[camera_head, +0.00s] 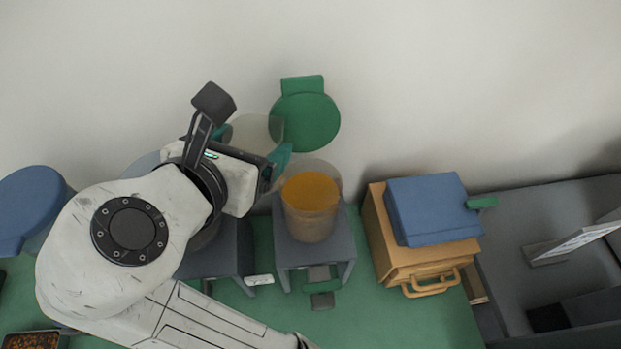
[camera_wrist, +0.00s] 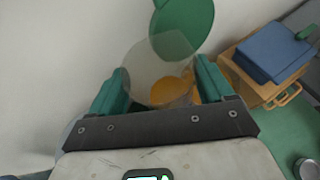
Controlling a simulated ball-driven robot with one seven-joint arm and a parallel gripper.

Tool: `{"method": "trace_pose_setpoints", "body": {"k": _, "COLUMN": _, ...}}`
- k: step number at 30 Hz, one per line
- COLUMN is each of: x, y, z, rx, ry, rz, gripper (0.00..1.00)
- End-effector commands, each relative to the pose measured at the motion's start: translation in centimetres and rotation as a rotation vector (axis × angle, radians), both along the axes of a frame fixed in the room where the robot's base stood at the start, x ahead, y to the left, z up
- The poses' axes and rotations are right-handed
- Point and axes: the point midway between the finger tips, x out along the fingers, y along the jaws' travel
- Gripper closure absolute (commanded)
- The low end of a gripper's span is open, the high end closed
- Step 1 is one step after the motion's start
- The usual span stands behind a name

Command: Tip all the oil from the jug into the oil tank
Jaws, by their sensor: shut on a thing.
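My gripper (camera_wrist: 160,84) is shut on the clear jug (camera_wrist: 146,62), with a green finger on each side of it. In the head view the jug (camera_head: 248,132) is partly hidden by my wrist and looks tilted over beside the oil tank. No oil shows in its visible part there. The oil tank (camera_head: 310,222) is a clear round vessel on a grey stand, with orange oil in it. Its green round lid (camera_head: 304,118) stands open behind it. Orange oil also shows behind or through the jug in the wrist view (camera_wrist: 168,92); I cannot tell whether any is inside the jug.
A grey stand (camera_head: 315,250) with a tap below bears the tank. To its right is a tan box with a blue lid (camera_head: 430,208). A blue round lid (camera_head: 32,200) is at the far left. A grey unit (camera_head: 560,220) fills the right. The wall is close behind.

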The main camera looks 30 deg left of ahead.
Motion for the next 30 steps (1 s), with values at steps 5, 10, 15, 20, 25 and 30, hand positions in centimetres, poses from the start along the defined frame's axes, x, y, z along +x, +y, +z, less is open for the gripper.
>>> {"method": "trace_pose_setpoints", "body": {"k": 5, "x": 0.0, "y": 0.0, "z": -0.1, "rx": -0.029, "ry": -0.006, "rz": 0.000, "gripper": 0.82}}
{"method": "trace_pose_setpoints", "body": {"k": 10, "x": 0.0, "y": 0.0, "z": 0.1, "rx": -0.027, "ry": -0.005, "rz": 0.000, "gripper": 0.82}}
{"method": "trace_pose_setpoints", "body": {"k": 15, "x": 0.0, "y": 0.0, "z": 1.3, "rx": -0.025, "ry": -0.006, "rz": 0.002, "gripper": 0.82}}
{"method": "trace_pose_setpoints", "body": {"k": 20, "x": 0.0, "y": 0.0, "z": 2.5, "rx": -0.025, "ry": -0.006, "rz": 0.002, "gripper": 0.82}}
{"method": "trace_pose_setpoints", "body": {"k": 25, "x": 0.0, "y": 0.0, "z": 3.7, "rx": -0.024, "ry": -0.007, "rz": 0.000, "gripper": 0.83}}
{"method": "trace_pose_setpoints", "body": {"k": 30, "x": 0.0, "y": 0.0, "z": 4.7, "rx": -0.025, "ry": -0.005, "rz": 0.001, "gripper": 0.83}}
